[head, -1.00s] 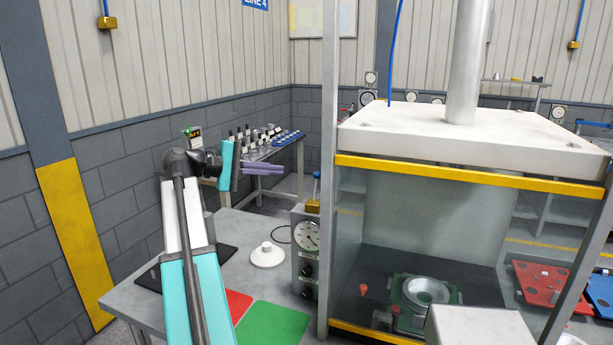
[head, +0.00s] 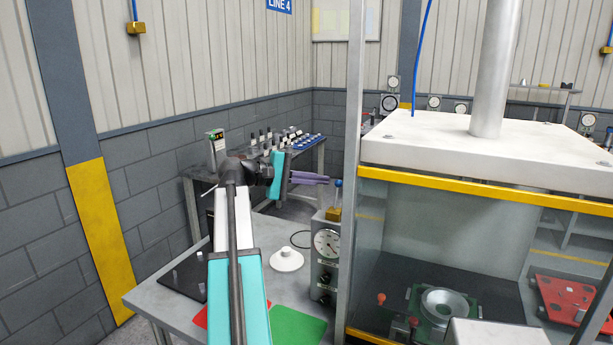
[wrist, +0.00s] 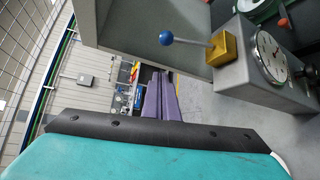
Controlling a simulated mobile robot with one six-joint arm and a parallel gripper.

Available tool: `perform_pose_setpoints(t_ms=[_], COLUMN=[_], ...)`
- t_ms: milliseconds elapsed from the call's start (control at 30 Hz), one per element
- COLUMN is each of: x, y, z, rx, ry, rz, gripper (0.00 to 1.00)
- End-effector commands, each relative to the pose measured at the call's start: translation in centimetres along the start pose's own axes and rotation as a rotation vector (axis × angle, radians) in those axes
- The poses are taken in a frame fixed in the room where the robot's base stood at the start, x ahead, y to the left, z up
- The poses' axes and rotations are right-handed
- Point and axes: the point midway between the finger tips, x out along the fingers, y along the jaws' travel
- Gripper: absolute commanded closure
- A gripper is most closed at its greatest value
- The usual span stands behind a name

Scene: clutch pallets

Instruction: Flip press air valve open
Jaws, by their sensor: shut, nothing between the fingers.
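The air valve is a brass block (head: 334,214) on top of the grey gauge box, with a lever ending in a blue ball (head: 338,183). In the head view the lever stands upright above the block. The wrist view shows the brass block (wrist: 222,48) and the blue ball (wrist: 166,38), with the lever between them. My gripper (head: 328,180) has purple fingers, shut and empty, pointing right at about the ball's height. Its tips look close to the ball in the head view. In the wrist view the fingers (wrist: 161,76) appear apart from the ball; I cannot tell the exact gap.
The grey box carries a round gauge (head: 327,243) and dark knobs. The press frame post (head: 352,170) stands just right of the valve. A white knobbed disc (head: 286,259), a red mat and a green mat (head: 298,327) lie on the table below. A back bench holds small parts.

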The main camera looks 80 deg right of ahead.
Motion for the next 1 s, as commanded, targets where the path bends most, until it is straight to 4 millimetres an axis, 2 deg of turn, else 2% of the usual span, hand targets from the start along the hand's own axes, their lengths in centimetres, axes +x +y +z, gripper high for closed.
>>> perform_pose_setpoints(t_ms=[167, 600, 1000], x=[2.7, 1.4, 1.3], y=[0.2, 0.1, 0.0], z=[0.1, 3.4, 3.8], rx=[0.001, 0.001, 0.001], ry=[-0.002, 0.000, 0.000], rz=[-0.001, 0.000, 0.000], gripper=[1.00, 1.00, 1.00])
